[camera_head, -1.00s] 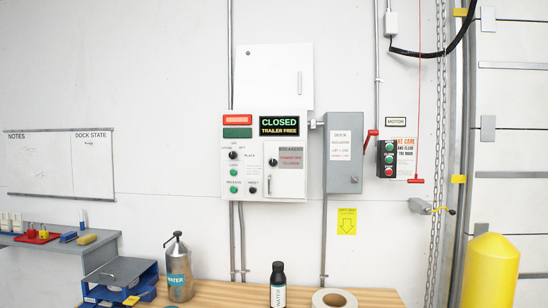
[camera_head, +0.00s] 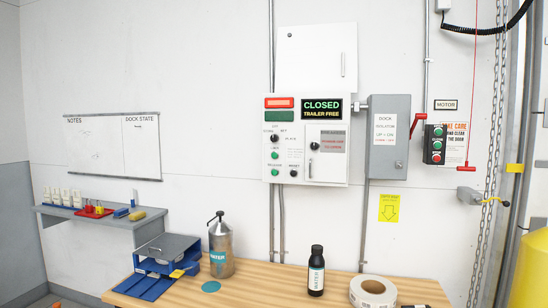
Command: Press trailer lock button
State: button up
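The white control panel (camera_head: 300,110) is on the wall right of centre. Its lit sign (camera_head: 321,110) reads "CLOSED / TRAILER FREE". On the panel's left side is a black selector knob (camera_head: 275,138). Below it is a green button (camera_head: 275,155) whose small label seems to read "LOCK". Under that is another green button (camera_head: 275,172), apparently labelled "RELEASE". A black button (camera_head: 293,174) sits to its right. The red lamp (camera_head: 279,102) looks brighter than the green one (camera_head: 279,116). My gripper is not in view, and nothing covers the buttons.
A wooden bench (camera_head: 260,277) stands below the panel, with a metal flask (camera_head: 221,250), a black bottle (camera_head: 316,270), a tape roll (camera_head: 372,293) and blue trays (camera_head: 150,285). A grey isolator box (camera_head: 388,135) is right of the panel. A yellow bollard (camera_head: 532,270) stands far right.

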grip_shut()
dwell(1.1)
